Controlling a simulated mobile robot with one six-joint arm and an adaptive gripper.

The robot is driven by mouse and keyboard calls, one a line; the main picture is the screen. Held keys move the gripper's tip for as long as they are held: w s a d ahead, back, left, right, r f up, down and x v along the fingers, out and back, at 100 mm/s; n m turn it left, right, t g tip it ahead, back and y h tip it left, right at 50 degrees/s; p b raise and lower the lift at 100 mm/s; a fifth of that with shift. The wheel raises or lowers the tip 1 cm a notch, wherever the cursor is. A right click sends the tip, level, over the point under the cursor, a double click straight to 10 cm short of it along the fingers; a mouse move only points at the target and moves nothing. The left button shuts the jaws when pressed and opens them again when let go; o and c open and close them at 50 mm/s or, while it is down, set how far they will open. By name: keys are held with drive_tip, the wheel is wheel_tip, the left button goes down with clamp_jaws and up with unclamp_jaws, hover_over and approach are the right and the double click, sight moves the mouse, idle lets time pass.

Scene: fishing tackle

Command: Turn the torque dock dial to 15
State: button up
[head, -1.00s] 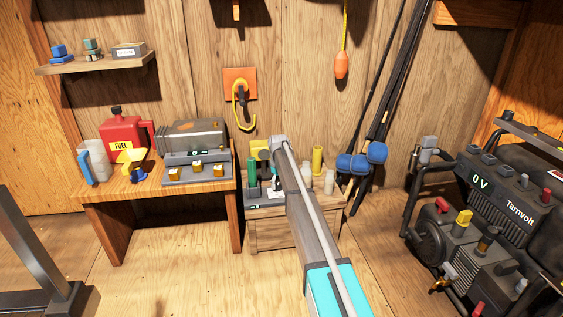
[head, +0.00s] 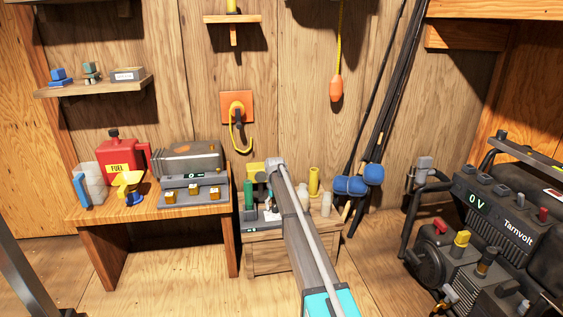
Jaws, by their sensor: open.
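I cannot tell for sure which thing is the torque dock. A grey device (head: 195,158) on the left bench has a small green-lit display (head: 194,175) and a base with yellow square pieces (head: 196,193) along its front. A small wooden stand (head: 265,258) in the middle holds bottles and a dark base with a tiny lit display (head: 250,228). No dial number is readable on either. My arm reaches from the bottom right to above the stand. Its end covers part of the stand, and I cannot make out my gripper's fingers behind it.
A red fuel can (head: 122,157), yellow funnel (head: 127,183) and clear container share the left bench (head: 105,215). A black Tarnvolt machine (head: 500,215) reading 0 V stands at right. Rods with blue floats (head: 357,186) lean beside the stand.

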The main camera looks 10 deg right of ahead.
sight(275, 205)
drive_tip(key=shift+m, duration=1)
drive_tip(key=shift+r+p, duration=0.3)
drive_tip(key=shift+p, duration=0.05)
wheel_tip(275, 205, up, 13)
drive_tip(key=p, duration=1.3)
drive_tip(key=s+r+p, duration=1.4)
drive_tip(key=shift+r, duration=0.2)
drive_tip(key=shift+s, duration=0.2)
drive_tip(key=s, duration=3.1)
wheel_tip(275, 205, up, 32)
drive_tip(key=p, duration=3.2)
drive_tip(key=shift+f+n, duration=0.25)
drive_tip(key=shift+n, duration=0.05)
